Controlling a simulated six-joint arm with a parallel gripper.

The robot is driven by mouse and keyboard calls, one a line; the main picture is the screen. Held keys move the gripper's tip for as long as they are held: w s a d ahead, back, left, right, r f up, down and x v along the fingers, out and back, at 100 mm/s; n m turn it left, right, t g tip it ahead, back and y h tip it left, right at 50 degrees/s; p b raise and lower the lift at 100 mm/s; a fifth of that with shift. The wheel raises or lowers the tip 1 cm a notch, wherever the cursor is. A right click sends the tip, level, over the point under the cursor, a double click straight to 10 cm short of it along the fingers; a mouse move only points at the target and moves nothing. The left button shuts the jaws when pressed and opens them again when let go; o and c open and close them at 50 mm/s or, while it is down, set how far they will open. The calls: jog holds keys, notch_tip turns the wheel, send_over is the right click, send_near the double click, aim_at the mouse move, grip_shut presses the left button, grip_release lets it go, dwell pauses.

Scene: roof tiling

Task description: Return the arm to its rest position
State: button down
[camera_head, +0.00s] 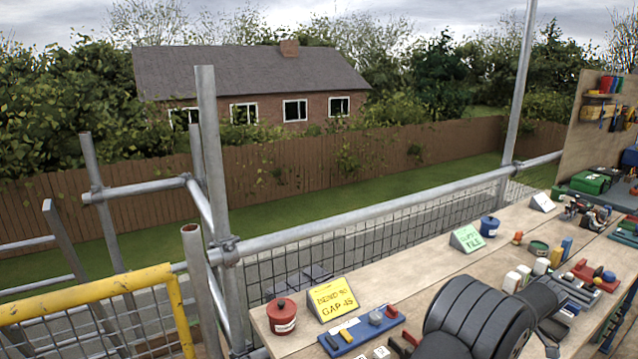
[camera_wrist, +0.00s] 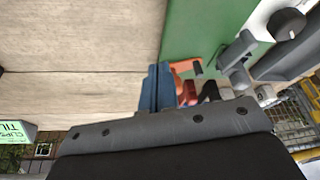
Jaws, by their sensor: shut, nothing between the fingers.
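In the wrist view the dark grey front edge of my gripper (camera_wrist: 165,128) spans the lower part of the picture. Its fingertips do not show clearly. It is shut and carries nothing. In the head view my black ribbed arm (camera_head: 478,312) reaches over the workbench (camera_head: 408,262) at the lower right, and its end is not clearly seen there. In the wrist view a blue item (camera_wrist: 150,88) and orange-red handles (camera_wrist: 187,68) show just beyond the gripper edge, beside a green mat (camera_wrist: 205,30). I cannot tell their distance from it.
A red pot (camera_head: 282,317), yellow sign (camera_head: 333,298), blue tray (camera_head: 362,332), green sign (camera_head: 467,239) and blue pot (camera_head: 489,226) stand on the bench. Several tools and blocks lie at right. Scaffold rails (camera_head: 370,212) run behind the bench. Bare wood (camera_head: 430,288) lies between them.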

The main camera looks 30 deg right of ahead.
jog(key=a+m, duration=0.1)
jog(key=m, duration=0.1)
jog(key=s+a+m+h, duration=0.1)
jog(key=m, duration=0.1)
jog(key=shift+s+a+f, duration=0.1)
jog(key=shift+a+f, duration=0.05)
jog(key=shift+a, duration=0.05)
jog(key=s+m, duration=0.1)
jog(key=a+m+h, duration=0.1)
jog(key=m, duration=0.1)
jog(key=shift+s+a, duration=0.15)
jog(key=shift+s, duration=0.2)
jog(key=s+a+m, duration=0.1)
jog(key=m, duration=0.1)
jog(key=a+m+h, duration=0.1)
jog(key=shift+s+m+h, duration=0.3)
jog(key=shift+s+m, duration=0.1)
jog(key=a+m, duration=0.1)
jog(key=m, duration=0.1)
jog(key=s+a+m+g+h, duration=0.1)
jog(key=a+m, duration=0.1)
jog(key=shift+a+m+g, duration=0.1)
jog(key=shift+m+g, duration=0.2)
jog(key=shift+m, duration=0.1)
jog(key=shift+a+m+g+h, duration=0.3)
jog(key=shift+a+m+g, duration=0.3)
jog(key=shift+a+m, duration=1.15)
jog(key=shift+d+m, duration=0.25)
jog(key=shift+m, duration=0.1)
